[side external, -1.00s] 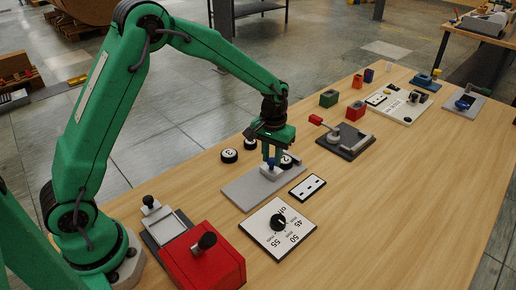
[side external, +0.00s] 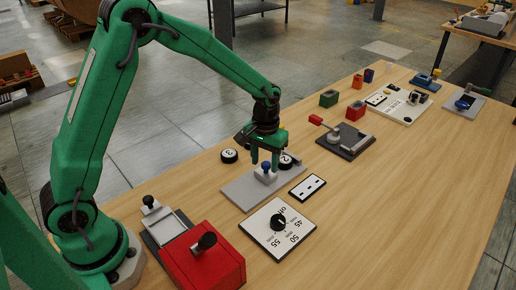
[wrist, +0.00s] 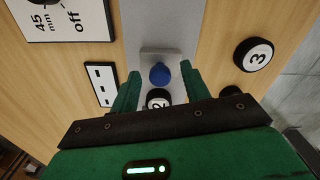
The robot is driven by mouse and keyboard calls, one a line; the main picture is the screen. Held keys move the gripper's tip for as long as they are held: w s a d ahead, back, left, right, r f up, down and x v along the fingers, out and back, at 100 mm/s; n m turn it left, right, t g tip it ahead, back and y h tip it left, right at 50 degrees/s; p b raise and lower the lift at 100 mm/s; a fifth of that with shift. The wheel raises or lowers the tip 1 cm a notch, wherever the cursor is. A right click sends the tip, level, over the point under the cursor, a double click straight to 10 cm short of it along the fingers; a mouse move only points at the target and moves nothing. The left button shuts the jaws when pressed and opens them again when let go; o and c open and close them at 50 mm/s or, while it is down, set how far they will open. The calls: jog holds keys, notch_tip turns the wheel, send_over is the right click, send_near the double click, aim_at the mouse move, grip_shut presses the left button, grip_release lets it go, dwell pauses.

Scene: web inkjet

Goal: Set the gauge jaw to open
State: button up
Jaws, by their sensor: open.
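A pale block with a blue knob (side external: 266,167) sits on a long grey plate (side external: 236,191) on the table; I take it for the gauge jaw. The knob also shows in the wrist view (wrist: 160,75). My gripper (side external: 265,164) is open just above it, pointing down, its fingers apart on either side of the knob. In the wrist view my gripper (wrist: 158,78) shows both green fingers, with the knob in the gap between them and no visible contact. Part of the plate's far side is hidden behind the fingers.
Round black discs marked 3 (side external: 229,156) and 2 (side external: 287,159) lie close by. A white dial panel (side external: 262,235), a slotted plate (side external: 307,187) and a red box (side external: 208,262) are nearer. A red-handled lever (side external: 315,120) stands beyond. The right side of the table is clear.

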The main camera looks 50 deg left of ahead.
aim_at(265, 164)
notch_tip(265, 164, up, 7)
jog(key=shift+f, duration=0.1)
jog(key=shift+r, duration=0.5)
jog(key=shift+r, duration=0.1)
dwell(0.3)
jog(key=s+a+r+m+t, duration=0.1)
jog(key=s+a+r+t, duration=0.15)
jog(key=s+r, duration=0.75)
jog(key=s+a+r+m+t, duration=0.1)
jog(key=s+m+t, duration=0.1)
jog(key=s, duration=1.1)
jog(key=shift+a+t, duration=0.25)
jog(key=shift+t, duration=0.3)
